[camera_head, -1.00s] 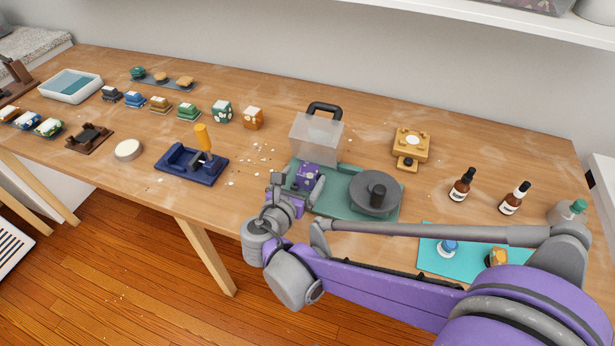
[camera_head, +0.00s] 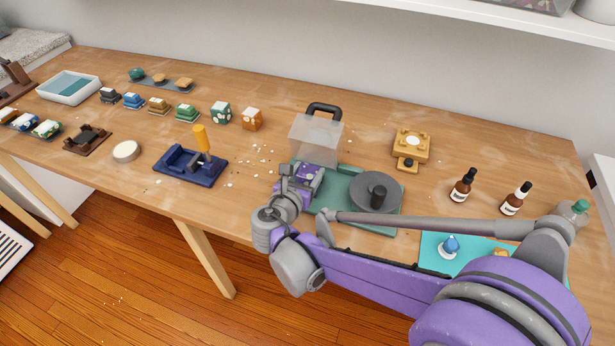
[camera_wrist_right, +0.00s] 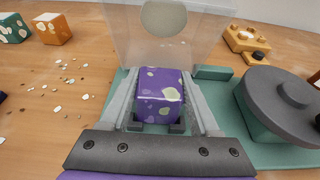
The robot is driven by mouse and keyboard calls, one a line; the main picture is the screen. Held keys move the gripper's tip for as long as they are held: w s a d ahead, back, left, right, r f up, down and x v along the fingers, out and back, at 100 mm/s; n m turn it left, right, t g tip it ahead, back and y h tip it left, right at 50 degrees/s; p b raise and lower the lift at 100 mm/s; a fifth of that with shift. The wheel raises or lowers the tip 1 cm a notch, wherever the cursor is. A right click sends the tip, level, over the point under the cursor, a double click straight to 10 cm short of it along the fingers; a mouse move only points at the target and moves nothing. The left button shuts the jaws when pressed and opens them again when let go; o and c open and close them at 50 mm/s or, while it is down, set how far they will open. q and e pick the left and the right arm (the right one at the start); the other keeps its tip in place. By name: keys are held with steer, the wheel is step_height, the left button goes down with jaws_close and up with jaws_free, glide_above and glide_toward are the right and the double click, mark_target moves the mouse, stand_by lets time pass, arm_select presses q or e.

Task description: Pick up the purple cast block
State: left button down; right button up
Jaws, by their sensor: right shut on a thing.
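The purple cast block (camera_wrist_right: 160,95), with pale cream and white spots, sits between the two fingers of my right gripper (camera_wrist_right: 160,112) in the right wrist view. The fingers press on its left and right sides. In the head view the right gripper (camera_head: 303,178) is at the left part of the green machine base (camera_head: 335,186), in front of the clear guard. The purple block is largely hidden there by the gripper. I cannot tell whether the block still touches the base. My left gripper is not in view.
A clear guard with a black handle (camera_head: 317,137) stands just behind the gripper, and a grey disc (camera_head: 374,191) lies to the right. Chips are scattered to the left. A navy clamp (camera_head: 190,167) stands further left, and two dropper bottles (camera_head: 463,185) stand at right.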

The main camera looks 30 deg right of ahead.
jaws_close()
steer(key=shift+r, duration=0.1)
